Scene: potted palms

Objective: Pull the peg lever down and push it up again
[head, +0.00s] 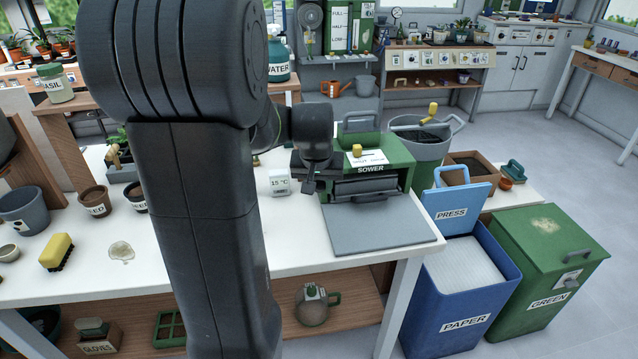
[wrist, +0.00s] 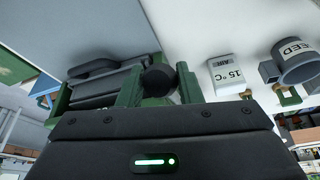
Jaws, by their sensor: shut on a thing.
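The green sower (head: 388,158) stands on the white bench, with a dark grey tray in front of it. My gripper (head: 310,187) is low at the sower's left side. In the wrist view, a dark round knob (wrist: 158,78) sits between my two green fingertips, which are shut on it. It looks like the end of the peg lever, at the sower's side. The lever's shaft is hidden, and I cannot tell how far up or down it is. The sower also shows in the wrist view (wrist: 82,92), left of the fingers.
A 15 °C block (head: 280,183) stands close left of my gripper. Seed pots (head: 94,201) and a yellow brush (head: 57,251) are further left. Blue paper (head: 463,290) and green (head: 545,268) bins stand right of the bench. The bench front is mostly clear.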

